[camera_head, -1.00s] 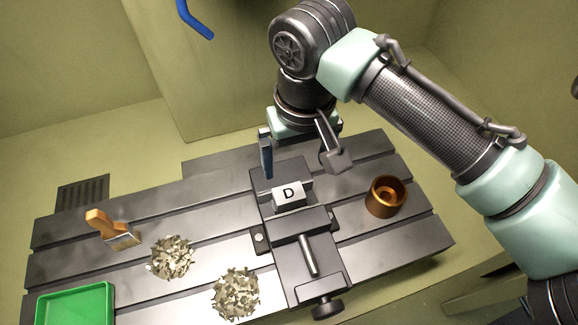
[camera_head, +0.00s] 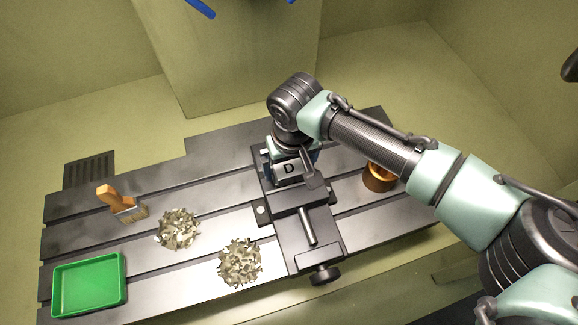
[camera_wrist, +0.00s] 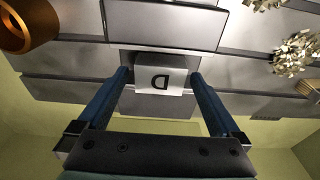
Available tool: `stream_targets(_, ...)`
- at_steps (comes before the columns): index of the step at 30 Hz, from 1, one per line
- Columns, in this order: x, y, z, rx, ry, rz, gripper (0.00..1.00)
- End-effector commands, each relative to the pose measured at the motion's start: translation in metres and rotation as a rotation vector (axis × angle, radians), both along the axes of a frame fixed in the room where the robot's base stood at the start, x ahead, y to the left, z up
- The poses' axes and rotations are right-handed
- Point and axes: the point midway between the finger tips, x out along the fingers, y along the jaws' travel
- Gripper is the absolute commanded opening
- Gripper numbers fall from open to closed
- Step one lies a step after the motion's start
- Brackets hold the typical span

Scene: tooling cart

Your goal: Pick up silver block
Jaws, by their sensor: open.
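The silver block (camera_head: 288,170), marked with a black "D", sits in the dark vise (camera_head: 302,202) on the slotted table. In the wrist view the block (camera_wrist: 160,76) lies between the two blue fingers of my gripper (camera_wrist: 160,74), with the letter upside down. The fingers are open, one on each side of the block. Small gaps seem to show between the fingers and the block. In the head view my gripper (camera_head: 291,172) is down at the vise, and my wrist hides part of the block's surroundings.
A copper cup-like part (camera_head: 378,178) stands right of the vise, partly behind my arm. Two piles of metal shavings (camera_head: 178,229) (camera_head: 240,262), a brush with an orange handle (camera_head: 108,196) and a green tray (camera_head: 57,290) are to the left.

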Motion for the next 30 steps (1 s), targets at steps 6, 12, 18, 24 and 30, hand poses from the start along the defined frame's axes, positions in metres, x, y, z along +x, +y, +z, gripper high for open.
stream_targets(6, 0.0002, 0.0004, -0.0019, 0.0, -0.001, 0.001, 1.0)
stream_targets(12, 0.0002, 0.0003, -0.0016, 0.0, -0.001, 0.001, 0.68)
stream_targets(18, 0.0002, 0.0002, -0.0014, 0.0, -0.001, 0.001, 0.32)
stream_targets(24, 0.0007, 0.0002, -0.0007, 0.001, -0.002, 0.0, 0.04)
stream_targets(30, 0.0009, 0.0003, 0.0009, 0.001, -0.003, 0.0, 0.04)
